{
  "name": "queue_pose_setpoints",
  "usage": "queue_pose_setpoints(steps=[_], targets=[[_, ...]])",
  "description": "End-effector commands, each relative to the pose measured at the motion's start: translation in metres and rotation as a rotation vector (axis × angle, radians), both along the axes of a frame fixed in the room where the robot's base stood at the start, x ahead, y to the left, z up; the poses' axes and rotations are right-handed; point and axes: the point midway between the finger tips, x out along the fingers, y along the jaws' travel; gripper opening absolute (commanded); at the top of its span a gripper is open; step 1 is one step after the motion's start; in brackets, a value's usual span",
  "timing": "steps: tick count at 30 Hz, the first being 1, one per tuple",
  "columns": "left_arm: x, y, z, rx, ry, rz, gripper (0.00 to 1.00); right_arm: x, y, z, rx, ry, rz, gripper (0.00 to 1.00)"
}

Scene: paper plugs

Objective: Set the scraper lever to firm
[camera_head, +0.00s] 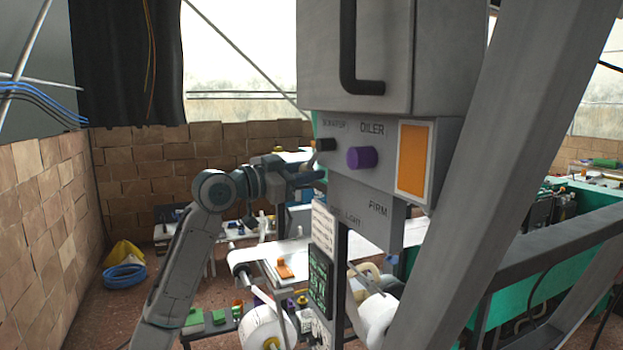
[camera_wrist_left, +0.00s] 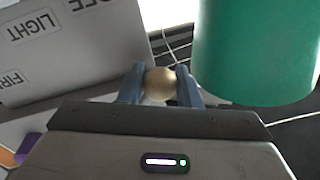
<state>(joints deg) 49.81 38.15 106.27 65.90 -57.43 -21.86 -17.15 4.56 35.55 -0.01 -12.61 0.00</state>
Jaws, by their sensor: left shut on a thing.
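A grey control box (camera_head: 372,190) carries lettering that reads as scraper and oiler, with light and firm lower down. My left gripper (camera_head: 312,172) is at the box's left side, its arm coming in from the left. In the left wrist view its two blue-grey fingers (camera_wrist_left: 160,76) are shut on a tan ball knob (camera_wrist_left: 160,88), which I take as the scraper lever's end. The lever's shaft is hidden. The box (camera_wrist_left: 75,55) also shows there, with LIGHT and FIRM upside down, left of the knob. My right gripper is not in view.
A green cylinder (camera_wrist_left: 255,50) is close to the right finger in the wrist view. A thick grey diagonal beam (camera_head: 510,170) stands at the right.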

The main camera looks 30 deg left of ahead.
Motion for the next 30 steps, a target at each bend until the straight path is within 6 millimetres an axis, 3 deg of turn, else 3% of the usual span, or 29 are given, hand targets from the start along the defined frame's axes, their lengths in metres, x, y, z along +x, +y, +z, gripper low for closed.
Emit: queue_pose_setpoints(steps=[5,6,9,20,30], targets=[[0.0,0.002,0.003,0.0,-0.005,0.006,0.0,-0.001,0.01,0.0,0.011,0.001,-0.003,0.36],[0.0,0.002,0.003,0.0,-0.006,0.006,0.32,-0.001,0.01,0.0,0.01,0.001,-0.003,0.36],[0.0,0.002,0.003,-0.001,-0.004,0.006,0.5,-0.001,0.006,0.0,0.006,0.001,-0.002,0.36],[-0.002,0.003,0.0,0.0,-0.002,0.006,0.5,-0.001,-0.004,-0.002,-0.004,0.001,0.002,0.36],[-0.041,0.026,-0.007,0.004,-0.003,0.01,0.5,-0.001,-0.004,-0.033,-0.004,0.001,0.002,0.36]])
